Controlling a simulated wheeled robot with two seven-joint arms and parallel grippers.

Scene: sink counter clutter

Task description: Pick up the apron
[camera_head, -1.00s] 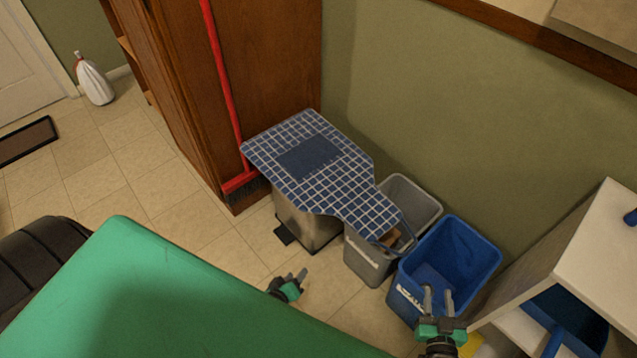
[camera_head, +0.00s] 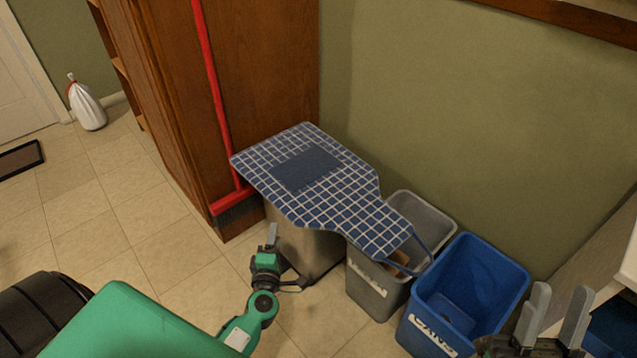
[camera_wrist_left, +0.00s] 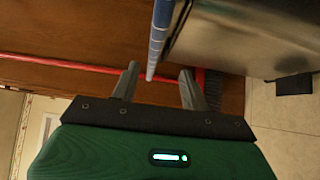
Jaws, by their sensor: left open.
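The blue-and-white checked apron (camera_head: 345,195), with a dark blue pocket, lies flat over the metal step bin, and its narrow end and strap hang over the grey bin. My left gripper (camera_head: 272,236) is just in front of the metal bin, below the apron's near edge. In the left wrist view the apron (camera_wrist_left: 157,42) shows edge-on, its end appearing in the gap between the open, empty fingers (camera_wrist_left: 158,86). I cannot tell whether they touch it. My right gripper (camera_head: 558,305) is open and empty, in front of the blue bin at lower right.
The metal step bin (camera_head: 300,245), grey bin (camera_head: 372,292) and blue bin (camera_head: 470,275) stand in a row by the wall. A red broom (camera_head: 215,100) leans on the wooden cabinet (camera_head: 265,80). A white bag (camera_head: 87,105) stands far left.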

